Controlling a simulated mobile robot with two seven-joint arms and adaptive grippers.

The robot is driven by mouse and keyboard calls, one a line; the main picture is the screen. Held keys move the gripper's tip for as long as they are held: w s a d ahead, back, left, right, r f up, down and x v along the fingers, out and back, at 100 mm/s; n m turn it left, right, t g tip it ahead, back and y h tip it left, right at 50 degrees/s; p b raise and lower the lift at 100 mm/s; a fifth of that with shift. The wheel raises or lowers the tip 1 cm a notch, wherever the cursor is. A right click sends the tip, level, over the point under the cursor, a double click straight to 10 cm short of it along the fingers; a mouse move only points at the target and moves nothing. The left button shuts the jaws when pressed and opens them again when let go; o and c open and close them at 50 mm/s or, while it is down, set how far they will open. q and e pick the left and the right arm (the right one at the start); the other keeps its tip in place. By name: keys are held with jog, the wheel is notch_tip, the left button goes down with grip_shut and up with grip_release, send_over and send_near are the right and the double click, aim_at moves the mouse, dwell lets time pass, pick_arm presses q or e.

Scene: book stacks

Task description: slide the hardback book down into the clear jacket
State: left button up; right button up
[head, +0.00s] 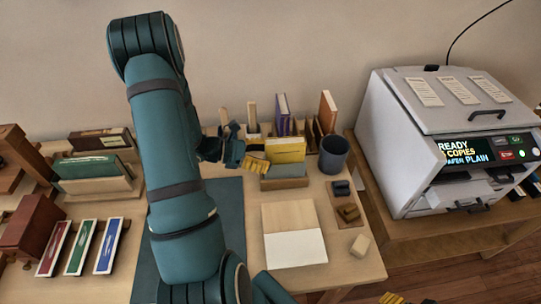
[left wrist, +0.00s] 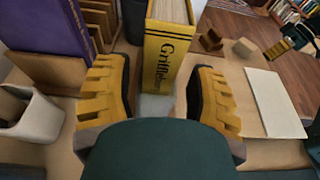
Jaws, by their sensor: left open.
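My left gripper (head: 254,158) is just left of the book in the head view. In the left wrist view its yellow-padded fingers are spread wide, one on each side of the spine, with a gap and no visible grip. I cannot make out the clear jacket with certainty. Yellow parts, seemingly my right gripper, only just show at the bottom edge of the head view.
Purple (head: 282,115) and orange (head: 327,112) books stand in wooden slots behind. A dark cup (head: 333,154) is to the right. A pale board (head: 294,236) lies in front. A grey copier (head: 442,140) stands at the right. My left arm hides the table's middle-left.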

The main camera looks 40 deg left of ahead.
pick_arm(q)
jog(key=v, duration=1)
jog(key=shift+r, duration=0.25)
